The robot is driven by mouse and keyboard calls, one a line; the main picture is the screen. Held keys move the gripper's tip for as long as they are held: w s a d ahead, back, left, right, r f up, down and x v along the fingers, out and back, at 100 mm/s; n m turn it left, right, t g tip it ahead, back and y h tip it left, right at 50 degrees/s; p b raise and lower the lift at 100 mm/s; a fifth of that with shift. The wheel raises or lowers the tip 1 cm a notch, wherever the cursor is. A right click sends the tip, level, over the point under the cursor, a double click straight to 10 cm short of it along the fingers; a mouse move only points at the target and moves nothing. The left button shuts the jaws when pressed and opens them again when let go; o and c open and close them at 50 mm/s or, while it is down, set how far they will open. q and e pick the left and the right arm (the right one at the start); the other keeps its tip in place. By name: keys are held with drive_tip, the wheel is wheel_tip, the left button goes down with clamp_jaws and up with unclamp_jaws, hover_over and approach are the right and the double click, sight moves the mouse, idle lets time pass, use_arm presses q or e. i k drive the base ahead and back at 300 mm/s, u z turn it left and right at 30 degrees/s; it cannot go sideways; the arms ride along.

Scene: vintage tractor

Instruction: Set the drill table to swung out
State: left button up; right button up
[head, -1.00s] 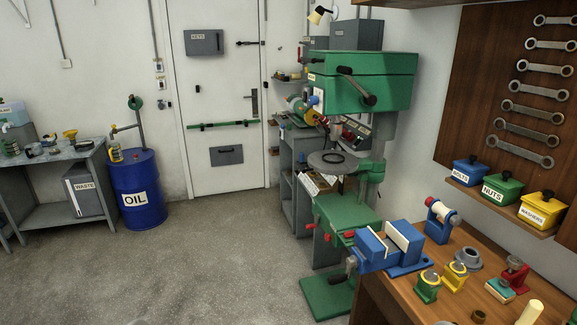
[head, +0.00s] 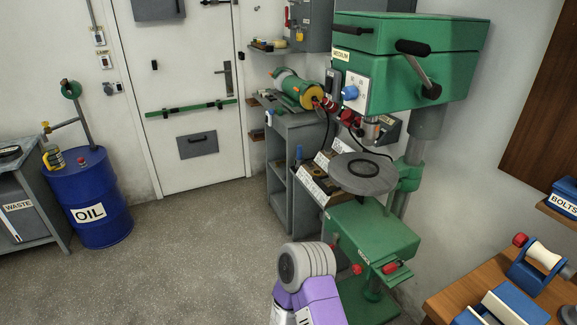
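The green drill press (head: 405,70) stands against the wall right of the door in the head view. Its round grey drill table (head: 363,176) sits below the drill head, in front of the column, with a dark ring on its top. A green bracket (head: 408,174) joins the table to the column at its right. The table appears under the spindle, not visibly out to one side. A purple and grey link of my own arm shows at the bottom middle, in front of the drill base. Neither gripper shows.
The grey shelf unit (head: 290,150) stands close left of the drill. A wooden bench (head: 455,296) with a blue vise (head: 508,306) is at the lower right. The blue oil drum (head: 90,198) is at the left. The floor (head: 190,265) between is clear.

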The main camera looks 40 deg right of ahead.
sight(361, 173)
drive_tip(key=z, duration=0.75)
drive_tip(key=i, duration=1.25)
drive_tip(key=z, duration=0.85)
